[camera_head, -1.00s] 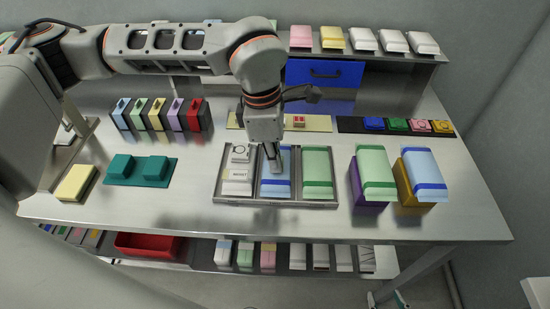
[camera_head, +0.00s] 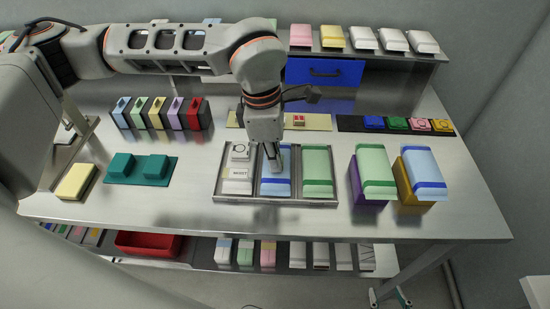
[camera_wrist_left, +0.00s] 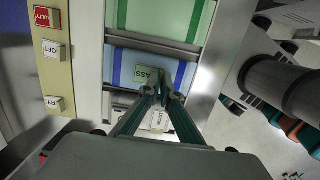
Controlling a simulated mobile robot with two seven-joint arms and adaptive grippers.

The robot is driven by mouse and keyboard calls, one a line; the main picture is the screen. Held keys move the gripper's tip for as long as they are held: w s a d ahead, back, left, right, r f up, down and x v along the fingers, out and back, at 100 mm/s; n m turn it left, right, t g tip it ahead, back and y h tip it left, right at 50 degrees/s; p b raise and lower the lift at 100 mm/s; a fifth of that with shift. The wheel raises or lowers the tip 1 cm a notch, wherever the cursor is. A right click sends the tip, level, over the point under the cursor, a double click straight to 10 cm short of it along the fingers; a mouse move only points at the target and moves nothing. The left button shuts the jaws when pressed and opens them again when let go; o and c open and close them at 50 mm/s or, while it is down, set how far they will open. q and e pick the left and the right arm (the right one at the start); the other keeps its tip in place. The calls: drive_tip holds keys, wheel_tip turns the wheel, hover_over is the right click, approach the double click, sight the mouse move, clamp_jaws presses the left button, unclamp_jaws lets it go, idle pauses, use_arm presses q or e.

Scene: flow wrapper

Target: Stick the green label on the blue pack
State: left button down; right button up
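The blue pack (camera_head: 276,188) lies in the middle compartment of a metal tray (camera_head: 230,201). It also shows in the left wrist view (camera_wrist_left: 122,68). In that view the small green label (camera_wrist_left: 147,75) with dark lettering lies flat over the blue pack, beside the fingertips. My left gripper (camera_head: 273,168) points down over the blue pack, close to its surface. In the wrist view its fingertips (camera_wrist_left: 165,92) are a little apart, with no object visible between them. The gripper hides the label in the head view. My right gripper is not in view.
A white pack (camera_head: 236,186) and a green pack (camera_head: 317,160) fill the neighbouring compartments. A yellow strip (camera_wrist_left: 60,80) with label blocks lies behind the tray. Boxed packs stand at right. A teal pad (camera_head: 167,174) lies at left. The front table edge is clear.

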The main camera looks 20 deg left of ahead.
use_arm(q)
drive_tip(key=shift+f, duration=0.1)
drive_tip(key=c, duration=2.2)
unclamp_jaws()
drive_tip(key=r, duration=0.4)
drive_tip(key=a+r, duration=0.1)
drive_tip(key=r, duration=0.7)
drive_tip(key=shift+s+a, duration=0.2)
